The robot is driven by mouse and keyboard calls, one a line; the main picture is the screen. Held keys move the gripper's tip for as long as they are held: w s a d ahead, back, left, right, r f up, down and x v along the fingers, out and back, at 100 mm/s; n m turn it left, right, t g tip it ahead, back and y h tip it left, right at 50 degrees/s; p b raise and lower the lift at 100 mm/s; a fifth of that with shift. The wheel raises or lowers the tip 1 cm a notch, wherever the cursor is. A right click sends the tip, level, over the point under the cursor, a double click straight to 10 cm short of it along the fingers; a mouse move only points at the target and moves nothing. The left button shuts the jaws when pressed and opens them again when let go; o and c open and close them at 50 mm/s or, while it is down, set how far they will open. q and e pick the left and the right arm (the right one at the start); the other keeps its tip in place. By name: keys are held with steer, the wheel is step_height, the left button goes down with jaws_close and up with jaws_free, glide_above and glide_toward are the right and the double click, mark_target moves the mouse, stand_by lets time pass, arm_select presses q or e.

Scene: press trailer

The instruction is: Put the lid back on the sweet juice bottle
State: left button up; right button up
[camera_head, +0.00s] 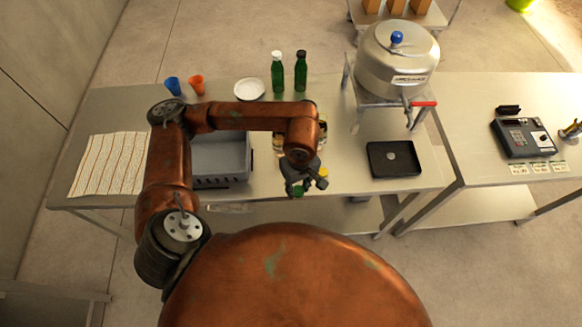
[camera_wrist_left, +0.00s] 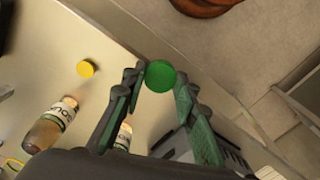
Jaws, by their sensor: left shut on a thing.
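My left gripper (camera_head: 299,186) is shut on a green lid (camera_head: 298,191), over the table's front edge. In the left wrist view the green lid (camera_wrist_left: 160,76) sits between the fingertips. A yellow lid (camera_head: 322,184) lies close by, and it also shows in the left wrist view (camera_wrist_left: 86,68). Two labelled juice bottles, one amber (camera_wrist_left: 45,130) and one partly behind a finger (camera_wrist_left: 123,137), show in the left wrist view. In the head view my forearm mostly hides them. I cannot tell which one is sweet. My right gripper is not in view.
A grey bin (camera_head: 222,181) stands left of the gripper. A black tray (camera_head: 393,159) lies to the right, below a large metal urn (camera_head: 397,62) with a red-handled tap. Two green bottles (camera_head: 278,75) and a white plate (camera_head: 249,89) are at the back.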

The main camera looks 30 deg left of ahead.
arm_select(q)
steer(key=w+a+m+b, duration=0.2)
steer(key=w+a+m, duration=0.2)
steer(key=m, duration=0.6)
steer(key=shift+w+m+b, duration=0.3)
steer(key=shift+w+m, duration=0.1)
steer(key=shift+w, duration=0.8)
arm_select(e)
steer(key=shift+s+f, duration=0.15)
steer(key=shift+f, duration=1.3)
arm_select(q)
steer(key=shift+f, duration=0.1)
